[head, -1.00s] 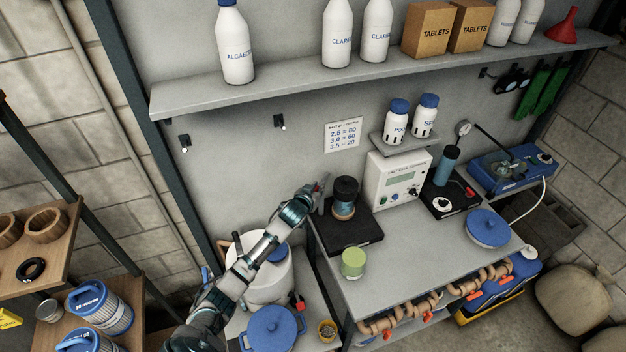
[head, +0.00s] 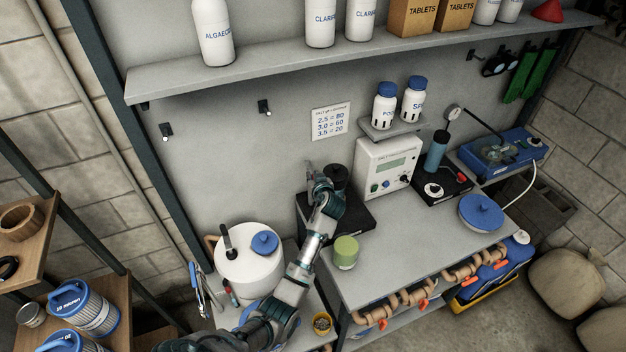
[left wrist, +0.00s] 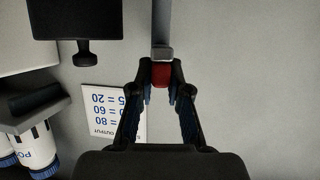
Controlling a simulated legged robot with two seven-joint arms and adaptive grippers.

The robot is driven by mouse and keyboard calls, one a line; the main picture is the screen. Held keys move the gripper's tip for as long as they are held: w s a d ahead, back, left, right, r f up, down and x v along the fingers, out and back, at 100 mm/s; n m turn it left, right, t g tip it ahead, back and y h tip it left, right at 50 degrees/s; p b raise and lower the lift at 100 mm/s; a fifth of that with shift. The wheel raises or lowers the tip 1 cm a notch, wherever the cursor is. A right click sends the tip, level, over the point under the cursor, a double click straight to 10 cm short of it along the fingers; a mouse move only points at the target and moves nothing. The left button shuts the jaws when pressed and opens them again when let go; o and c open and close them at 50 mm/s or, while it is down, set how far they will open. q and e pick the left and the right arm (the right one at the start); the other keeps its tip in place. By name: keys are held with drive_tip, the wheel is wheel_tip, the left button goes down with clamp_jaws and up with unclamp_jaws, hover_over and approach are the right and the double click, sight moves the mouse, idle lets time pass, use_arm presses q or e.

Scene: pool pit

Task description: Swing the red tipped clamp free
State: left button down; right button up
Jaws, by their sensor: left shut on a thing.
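The clamp shows in the left wrist view as a grey bar (left wrist: 162,25) with a red tip (left wrist: 161,74). My left gripper (left wrist: 160,92) is shut on the red tip, with one finger on each side of it. In the head view my left gripper (head: 316,182) is at the black cylinder's left side, above the black base (head: 350,220). The red tip is hidden there behind the gripper; a small grey end (head: 309,168) shows just past it. The black cylinder (head: 336,174) is partly covered by my wrist. My right gripper is in neither view.
A white control box (head: 385,168) stands right of the base, below two bottles on a small shelf. A white tub (head: 248,268) is at lower left. The wall sign (head: 331,121) hangs behind.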

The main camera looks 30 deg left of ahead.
use_arm(q)
drive_tip(key=shift+f, duration=0.2)
drive_tip(key=c, duration=1.1)
unclamp_jaws()
drive_tip(key=shift+w, duration=0.1)
drive_tip(key=shift+d+r, duration=0.1)
drive_tip(key=shift+d, duration=0.05)
drive_tip(key=v, duration=1.1)
drive_tip(key=shift+s+d+r, duration=0.1)
drive_tip(key=shift+s+d, duration=0.15)
drive_tip(key=shift+d, duration=0.05)
drive_tip(key=shift+a, duration=0.1)
